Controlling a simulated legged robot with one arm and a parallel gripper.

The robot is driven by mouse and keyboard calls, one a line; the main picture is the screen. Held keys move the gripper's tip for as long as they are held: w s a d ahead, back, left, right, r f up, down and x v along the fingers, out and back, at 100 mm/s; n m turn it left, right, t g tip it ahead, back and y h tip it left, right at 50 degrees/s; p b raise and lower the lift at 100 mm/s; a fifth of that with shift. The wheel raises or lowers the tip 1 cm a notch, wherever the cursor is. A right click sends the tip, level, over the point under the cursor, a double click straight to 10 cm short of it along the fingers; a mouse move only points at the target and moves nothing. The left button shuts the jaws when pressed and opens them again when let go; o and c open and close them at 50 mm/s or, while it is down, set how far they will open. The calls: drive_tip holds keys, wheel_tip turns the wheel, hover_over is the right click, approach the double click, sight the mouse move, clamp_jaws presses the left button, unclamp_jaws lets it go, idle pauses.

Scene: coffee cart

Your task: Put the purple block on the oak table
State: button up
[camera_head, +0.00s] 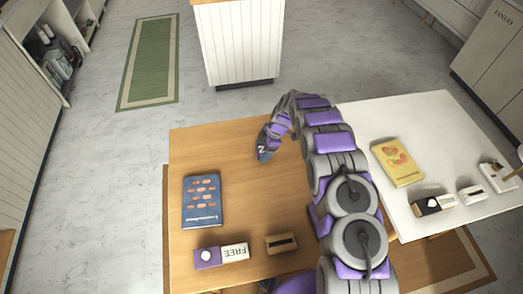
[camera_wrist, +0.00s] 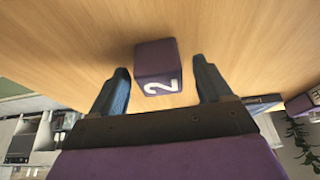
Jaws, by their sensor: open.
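The purple block (camera_wrist: 156,57), marked with a white 2, sits on the oak table's wood surface in the wrist view. The oak table (camera_head: 225,145) is at the centre left in the head view. My gripper (camera_wrist: 162,82) is open, with one dark blue finger on each side of the block and visible gaps between them.
A dark blue book (camera_head: 202,202), a purple-and-white FREE sign (camera_head: 235,251) and a brown slotted piece (camera_head: 281,243) lie on the oak table. A white table (camera_head: 440,130) to the right holds a yellow book (camera_head: 397,162) and several small pieces. The table's back left is clear.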

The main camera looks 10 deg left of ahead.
drive_tip(key=s+d+r+m+p, duration=0.1)
drive_tip(key=d+r+m, duration=0.1)
drive_tip(key=d+r, duration=0.45)
drive_tip(key=s+d+r+m+h, duration=0.1)
drive_tip(key=d+r+m, duration=0.15)
drive_tip(key=r, duration=0.65)
drive_tip(key=s+d+r+m+p, duration=0.1)
drive_tip(key=d+r+m, duration=0.1)
drive_tip(key=d+r, duration=0.45)
drive_tip(key=s+d+r+m+h, duration=0.1)
drive_tip(key=s+d+r+m, duration=0.4)
drive_tip(key=s+r, duration=0.6)
drive_tip(key=s+d+r+m, duration=0.2)
drive_tip(key=s+d+m, duration=0.1)
drive_tip(key=s, duration=0.7)
drive_tip(key=s+d+r+m+h, duration=0.1)
drive_tip(key=s+d+r+m, duration=0.1)
drive_tip(key=s, duration=0.8)
drive_tip(key=s+d+r+m+h, duration=0.1)
drive_tip(key=s+d+m, duration=0.3)
drive_tip(key=s, duration=0.6)
drive_tip(key=m, duration=0.2)
drive_tip(key=shift+s+d+r+m, duration=0.15)
drive_tip(key=shift+r+m, duration=0.2)
drive_tip(key=shift+r, duration=0.05)
